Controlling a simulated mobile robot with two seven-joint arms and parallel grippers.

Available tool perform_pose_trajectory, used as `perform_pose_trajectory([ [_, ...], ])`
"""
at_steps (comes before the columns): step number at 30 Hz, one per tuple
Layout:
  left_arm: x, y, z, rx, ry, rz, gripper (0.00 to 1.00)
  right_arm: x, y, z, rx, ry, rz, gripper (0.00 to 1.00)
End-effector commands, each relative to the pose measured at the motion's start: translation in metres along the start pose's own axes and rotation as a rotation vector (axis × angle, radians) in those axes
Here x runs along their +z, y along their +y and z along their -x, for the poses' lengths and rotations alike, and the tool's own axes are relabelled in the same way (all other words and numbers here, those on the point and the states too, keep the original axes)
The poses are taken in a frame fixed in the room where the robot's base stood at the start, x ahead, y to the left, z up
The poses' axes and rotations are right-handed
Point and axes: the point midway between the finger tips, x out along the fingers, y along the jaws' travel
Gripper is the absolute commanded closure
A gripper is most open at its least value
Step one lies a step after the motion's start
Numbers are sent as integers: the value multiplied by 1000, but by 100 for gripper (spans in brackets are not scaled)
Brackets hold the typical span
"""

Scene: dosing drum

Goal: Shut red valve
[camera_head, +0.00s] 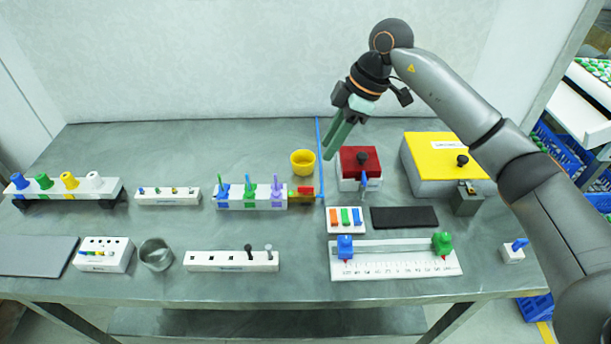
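A small red piece (305,190) lies level at the right end of the row of valves, over a yellow-brown block (300,198); it looks like the red valve's handle. Beside it, on a white block, stand upright blue (224,188), green (250,186) and purple (276,186) handles. My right gripper (332,150) hangs in the air above the back of the table, up and to the right of the red piece and apart from it. Its greenish fingers point down and left, overlapping from this angle, so their gap cannot be judged. My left gripper is out of view.
A yellow cup (303,162) stands just behind the red piece. A red-topped box (360,163) and a yellow-topped box (440,165) stand to the right. A blue line (319,140) runs down the table nearby. A scale with sliders (395,265) lies in front.

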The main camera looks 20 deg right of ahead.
Motion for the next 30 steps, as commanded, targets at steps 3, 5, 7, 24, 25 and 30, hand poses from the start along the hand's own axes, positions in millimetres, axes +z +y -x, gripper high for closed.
perform_pose_trajectory([
  [3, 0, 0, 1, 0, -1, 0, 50, -1, -2, -19, -7, 2, 2, 62],
  [5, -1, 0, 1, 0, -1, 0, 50, -1, -2, -31, -7, 2, 1, 62],
  [7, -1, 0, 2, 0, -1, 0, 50, -1, -2, -46, -8, 3, 2, 62],
  [24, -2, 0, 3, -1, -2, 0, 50, -2, -2, -119, -4, 5, 5, 62],
  [25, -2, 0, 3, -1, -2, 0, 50, -2, -2, -120, -4, 5, 5, 62],
  [30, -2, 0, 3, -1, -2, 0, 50, -2, -2, -120, -4, 6, 5, 62],
])
